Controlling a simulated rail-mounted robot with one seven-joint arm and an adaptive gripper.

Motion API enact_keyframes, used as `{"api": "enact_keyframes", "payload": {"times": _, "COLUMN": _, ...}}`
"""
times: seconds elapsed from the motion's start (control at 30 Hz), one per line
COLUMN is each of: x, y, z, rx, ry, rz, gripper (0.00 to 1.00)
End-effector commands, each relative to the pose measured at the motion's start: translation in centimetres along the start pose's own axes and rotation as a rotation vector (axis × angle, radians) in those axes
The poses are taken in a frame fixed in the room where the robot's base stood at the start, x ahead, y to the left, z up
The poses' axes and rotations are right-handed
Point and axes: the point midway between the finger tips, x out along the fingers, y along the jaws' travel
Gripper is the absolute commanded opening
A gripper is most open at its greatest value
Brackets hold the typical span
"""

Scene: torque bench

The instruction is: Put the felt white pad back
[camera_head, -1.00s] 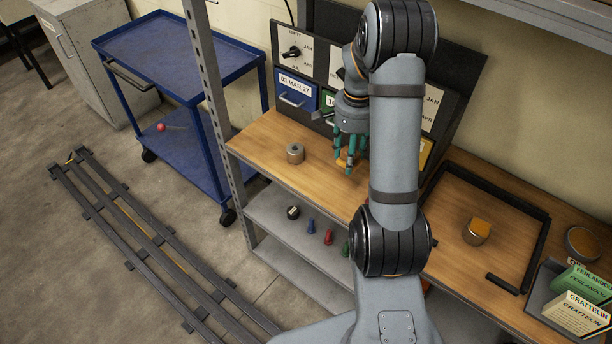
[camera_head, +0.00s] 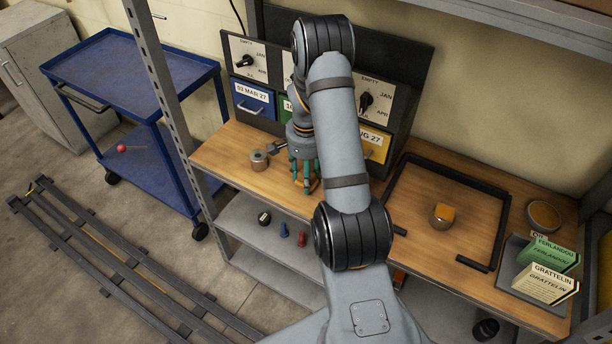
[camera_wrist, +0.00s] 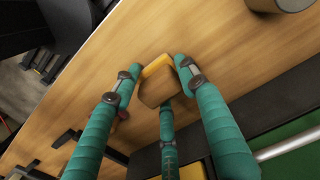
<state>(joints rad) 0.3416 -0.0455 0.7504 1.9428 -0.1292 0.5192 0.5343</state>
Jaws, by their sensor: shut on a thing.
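No white felt pad can be made out in either view. My gripper (camera_head: 304,180) is low over the wooden bench, just right of a steel cylinder (camera_head: 259,160). In the wrist view its teal fingers (camera_wrist: 160,82) are closed around a small tan block with a yellow-orange edge (camera_wrist: 156,66). In the head view the fingers hide most of the held block. Whether it touches the bench I cannot tell. A similar orange-topped round piece (camera_head: 443,215) with a metal side stands inside a black frame on the right of the bench.
Behind my gripper are a blue drawer (camera_head: 253,100), a yellow drawer (camera_head: 375,143) and dials. A round dish (camera_head: 544,215) and a card tray (camera_head: 512,275) stand at the right. A shelf post (camera_head: 160,95) rises at the left. The bench (camera_head: 225,155) is clear at its left end.

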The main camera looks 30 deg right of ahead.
Motion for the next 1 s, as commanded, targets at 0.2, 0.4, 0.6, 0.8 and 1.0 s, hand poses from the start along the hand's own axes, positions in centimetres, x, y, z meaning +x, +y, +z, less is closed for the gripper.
{"api": "enact_keyframes", "payload": {"times": 0.2, "x": 0.3, "y": 0.0, "z": 0.0, "rx": 0.0, "ry": 0.0, "rz": 0.0, "gripper": 0.44}}
{"api": "enact_keyframes", "payload": {"times": 0.4, "x": 0.3, "y": 0.0, "z": 0.0, "rx": 0.0, "ry": 0.0, "rz": 0.0, "gripper": 0.55}}
{"api": "enact_keyframes", "payload": {"times": 0.6, "x": 0.3, "y": 0.0, "z": 0.0, "rx": 0.0, "ry": 0.0, "rz": 0.0, "gripper": 0.61}}
{"api": "enact_keyframes", "payload": {"times": 0.8, "x": 0.0, "y": 0.0, "z": 0.0, "rx": 0.0, "ry": 0.0, "rz": 0.0, "gripper": 0.61}}
{"api": "enact_keyframes", "payload": {"times": 1.0, "x": -2.4, "y": -0.1, "z": -0.1, "rx": 0.0, "ry": 0.005, "rz": -0.004, "gripper": 0.61}}
